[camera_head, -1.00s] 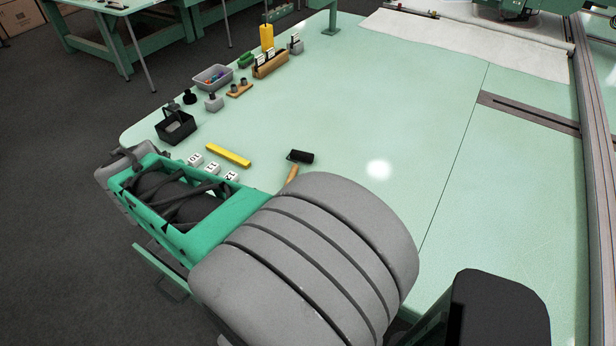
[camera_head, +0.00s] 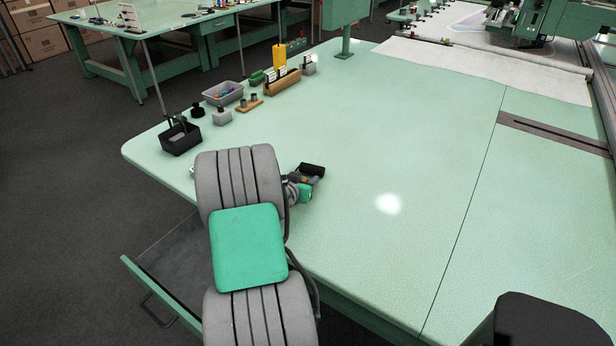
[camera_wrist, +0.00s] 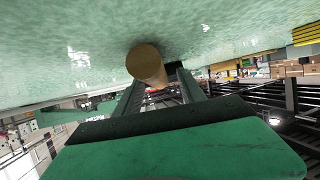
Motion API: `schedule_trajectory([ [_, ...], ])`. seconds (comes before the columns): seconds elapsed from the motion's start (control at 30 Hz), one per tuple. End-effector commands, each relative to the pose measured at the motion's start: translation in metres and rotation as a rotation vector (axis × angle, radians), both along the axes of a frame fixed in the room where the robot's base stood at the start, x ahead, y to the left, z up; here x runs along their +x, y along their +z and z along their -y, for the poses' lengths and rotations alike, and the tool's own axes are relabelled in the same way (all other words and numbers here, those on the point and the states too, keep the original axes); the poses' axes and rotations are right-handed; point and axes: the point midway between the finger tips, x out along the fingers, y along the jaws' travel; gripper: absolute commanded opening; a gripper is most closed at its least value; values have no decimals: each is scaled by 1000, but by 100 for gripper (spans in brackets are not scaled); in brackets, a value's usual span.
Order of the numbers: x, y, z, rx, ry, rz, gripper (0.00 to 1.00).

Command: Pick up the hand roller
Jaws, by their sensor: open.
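The hand roller has a black cylinder (camera_head: 312,170) and lies on the pale green table beside my gripper (camera_head: 301,187) in the head view. Its handle is mostly hidden there by my gripper. In the wrist view the round end of the wooden handle (camera_wrist: 146,63) faces the camera, close to the tabletop. My gripper (camera_wrist: 160,84) is open, with its two dark fingers reaching toward the handle from either side. I cannot tell whether either finger touches it.
On the table (camera_head: 400,155) stand a black basket (camera_head: 180,138), a grey tray (camera_head: 223,93) and a wooden holder (camera_head: 282,82) at the back left. A yellow bar (camera_wrist: 307,35) shows in the wrist view. An open drawer (camera_head: 165,270) juts out at the near left.

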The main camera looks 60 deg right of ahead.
Motion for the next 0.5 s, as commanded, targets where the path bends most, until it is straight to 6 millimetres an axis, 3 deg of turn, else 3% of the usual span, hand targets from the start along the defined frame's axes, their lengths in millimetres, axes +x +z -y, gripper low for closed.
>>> schedule_trajectory([
  [0.17,1,0,0,-1,1,0,46],
  [0.5,1,1,0,0,1,1,18],
])
